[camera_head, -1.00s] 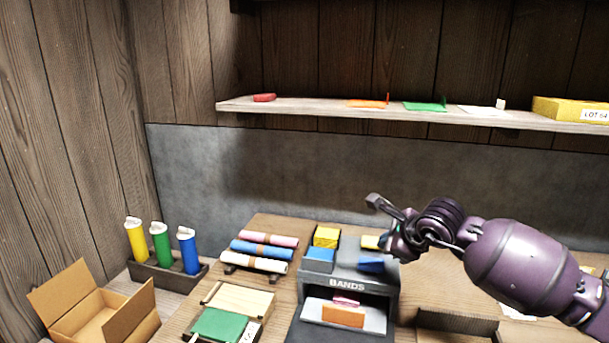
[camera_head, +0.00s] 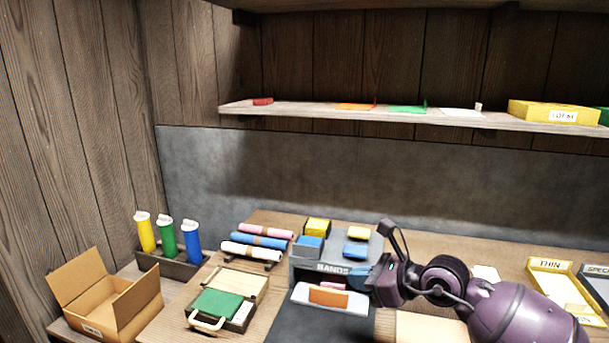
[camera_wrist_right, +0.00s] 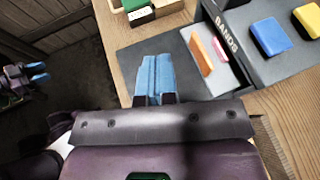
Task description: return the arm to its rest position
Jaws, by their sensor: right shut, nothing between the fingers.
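My right gripper (camera_head: 360,279) is at the front right corner of the grey BANDS box (camera_head: 313,268) in the head view. Its blue fingers point left and overlap the box in the picture; whether they touch it I cannot tell. My left arm does not show in the head view. A small purple part with blue fingers, seemingly my left gripper (camera_wrist_right: 39,72), shows at the left edge of the wrist view.
Yellow and blue blocks (camera_head: 357,249) lie on the BANDS box. To its left are rolled cloths (camera_head: 252,251), a case with a green pad (camera_head: 215,304), colored bottles (camera_head: 167,238) and an open carton (camera_head: 92,280). A shelf (camera_head: 300,112) runs above. Trays (camera_head: 553,265) stand right.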

